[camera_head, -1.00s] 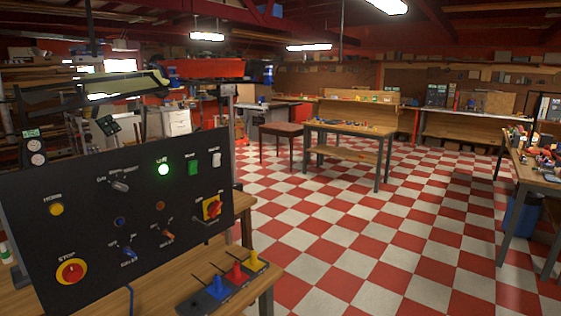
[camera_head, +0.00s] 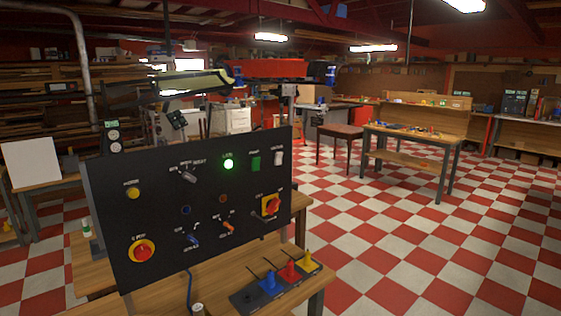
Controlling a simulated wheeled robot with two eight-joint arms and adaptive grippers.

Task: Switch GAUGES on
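A black control panel (camera_head: 160,225) stands on a wooden bench in the left half of the head view. It carries a lit green lamp (camera_head: 228,164), a green switch (camera_head: 254,162), a white switch (camera_head: 278,158), a rotary selector (camera_head: 189,177), a blue-handled toggle (camera_head: 193,239) and an orange-handled toggle (camera_head: 228,227). The labels are too small to read surely, so I cannot tell which control is GAUGES. Two round dials (camera_head: 113,140) sit at the panel's top left corner. Neither of my grippers is in view.
The panel also has a yellow button (camera_head: 132,193), a red stop button (camera_head: 142,251) and a red-and-yellow rotary switch (camera_head: 271,205). Blue, red and yellow levers (camera_head: 290,271) stand on the bench in front. Checkered floor (camera_head: 400,250) lies open to the right.

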